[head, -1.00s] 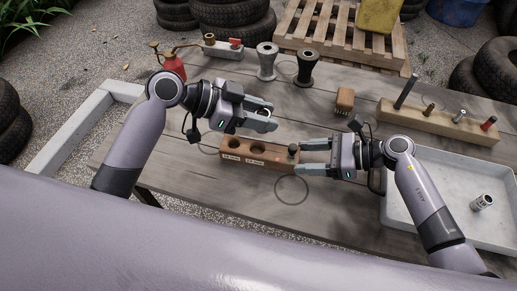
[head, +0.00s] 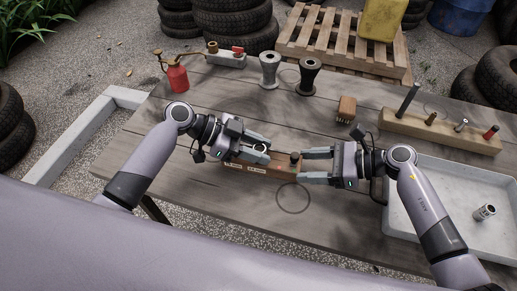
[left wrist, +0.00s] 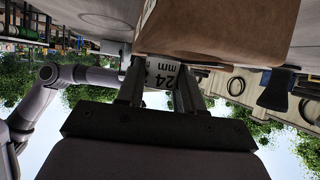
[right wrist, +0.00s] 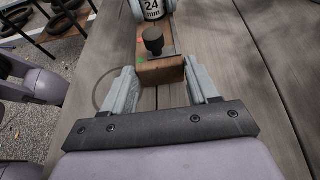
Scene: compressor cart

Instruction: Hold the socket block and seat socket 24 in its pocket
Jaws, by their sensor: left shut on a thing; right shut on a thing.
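The wooden socket block (head: 285,168) lies on the table, with a dark knobbed piece (head: 295,155) upright at its right end. My right gripper (head: 302,164) is shut on that end, with a finger on either side of the block in the right wrist view (right wrist: 160,72). My left gripper (head: 268,147) is shut on socket 24 (head: 262,147), a silver cylinder, over the left part of the block. Its "24 mm" label shows in the left wrist view (left wrist: 164,72) and the right wrist view (right wrist: 152,8). The fingers hide the pockets, so I cannot tell whether the socket is inside one.
A grey tray (head: 405,215) at the right holds another silver socket (head: 484,212). Behind it is a wooden rack (head: 440,128) with several upright pieces. The front table is clear.

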